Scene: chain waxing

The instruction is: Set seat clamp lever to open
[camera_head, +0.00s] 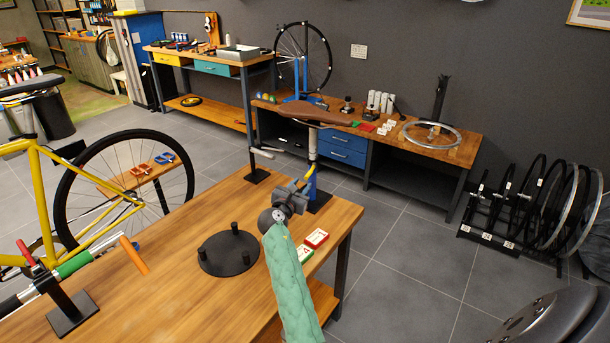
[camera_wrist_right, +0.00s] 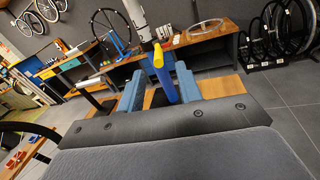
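The seat stand holds a brown saddle (camera_head: 307,114) on a pale post (camera_head: 312,145) above a blue upright (camera_head: 311,188). A yellow lever (camera_head: 309,172) shows at the clamp, just beyond my right gripper (camera_head: 295,193). In the right wrist view the yellow lever (camera_wrist_right: 158,56) points toward the camera above the blue upright (camera_wrist_right: 167,86). My right gripper (camera_wrist_right: 159,88) is open, with one blue-grey finger on each side of the upright. The right finger looks closer to it; I cannot tell whether they touch. The clamp's far side is hidden. My left gripper is not in view.
A round black base with pegs (camera_head: 229,253) and small red and white boxes (camera_head: 316,238) are on the wooden table (camera_head: 180,285). A yellow bike (camera_head: 36,190) stands beyond the table's left side.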

